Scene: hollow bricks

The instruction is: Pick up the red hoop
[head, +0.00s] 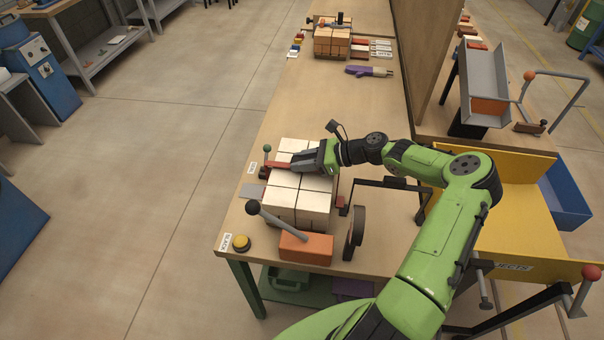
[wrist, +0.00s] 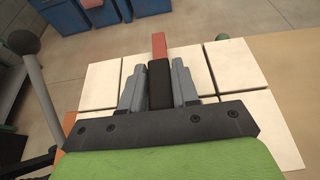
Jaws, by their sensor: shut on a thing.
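The red hoop (head: 276,166) shows as a narrow red bar over the top of a block of pale bricks (head: 312,205). In the wrist view its red end (wrist: 159,45) sticks out beyond my fingertips, in line with a black grip piece (wrist: 159,84). My gripper (head: 305,160) lies low over the bricks, its fingers (wrist: 158,88) closed on both sides of the black piece, which appears to be part of the hoop. I cannot tell whether the hoop touches the bricks.
An orange block with a grey lever (head: 306,247) stands at the near side of the bricks. A yellow button (head: 241,243) sits at the table corner. A dark frame with a disc (head: 356,226) stands to the right.

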